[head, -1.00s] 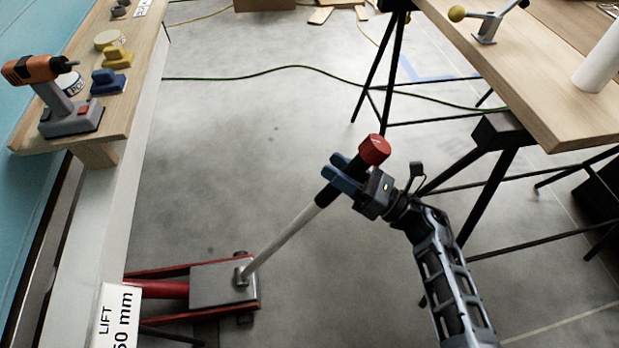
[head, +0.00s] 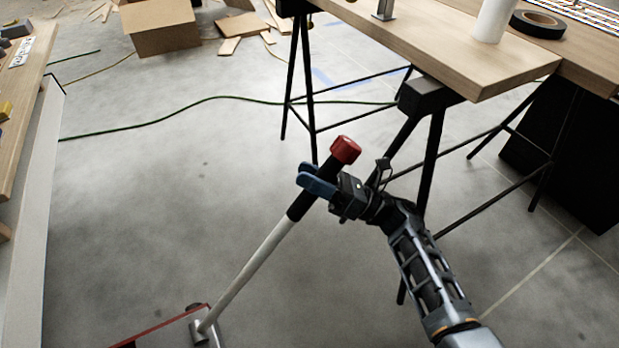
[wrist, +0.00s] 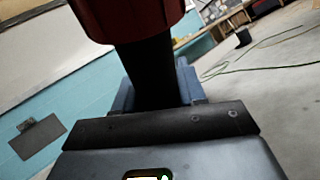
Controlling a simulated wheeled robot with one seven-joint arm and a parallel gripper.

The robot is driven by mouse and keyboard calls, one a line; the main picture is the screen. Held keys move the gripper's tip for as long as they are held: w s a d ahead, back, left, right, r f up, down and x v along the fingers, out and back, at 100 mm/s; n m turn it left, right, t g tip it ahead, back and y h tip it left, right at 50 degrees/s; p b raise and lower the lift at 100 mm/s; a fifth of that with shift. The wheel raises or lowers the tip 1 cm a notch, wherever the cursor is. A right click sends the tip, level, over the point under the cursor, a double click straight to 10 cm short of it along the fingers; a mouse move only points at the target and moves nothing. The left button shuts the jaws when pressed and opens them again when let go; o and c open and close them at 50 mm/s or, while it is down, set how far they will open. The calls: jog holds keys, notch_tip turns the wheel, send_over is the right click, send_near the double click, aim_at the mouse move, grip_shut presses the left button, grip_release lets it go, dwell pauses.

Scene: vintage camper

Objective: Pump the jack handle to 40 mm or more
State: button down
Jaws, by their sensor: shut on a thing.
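The jack handle (head: 247,270) is a long pale rod with a black grip and a red end cap (head: 345,150). It leans up and to the right from the jack (head: 200,328), which is mostly cut off at the bottom of the head view. My gripper (head: 318,182), with blue fingers, is shut around the black grip just below the red cap. In the wrist view the black grip (wrist: 150,75) stands between the blue fingers, with the red cap (wrist: 130,15) above. The lift sign is not in view now.
A wooden table (head: 450,62) on black trestle legs (head: 432,150) stands close behind and right of my gripper. A wooden bench (head: 25,110) runs along the left edge. A green cable (head: 180,112) and a cardboard box (head: 160,28) lie further back. The floor between is clear.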

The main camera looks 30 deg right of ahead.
jog(key=shift+s+d+f+m+t+h, duration=0.1)
jog(key=shift+d+f+m+t+h, duration=0.25)
jog(key=shift+d+f+h, duration=0.2)
jog(key=c, duration=0.9)
grip_release()
jog(key=shift+d, duration=0.1)
jog(key=shift+o, duration=0.8)
jog(key=shift+r+y, duration=0.15)
jog(key=shift+y, duration=0.2)
jog(key=v, duration=0.7)
jog(key=shift+s+d+b, duration=0.15)
jog(key=shift+s+b, duration=0.1)
jog(key=shift+b, duration=0.05)
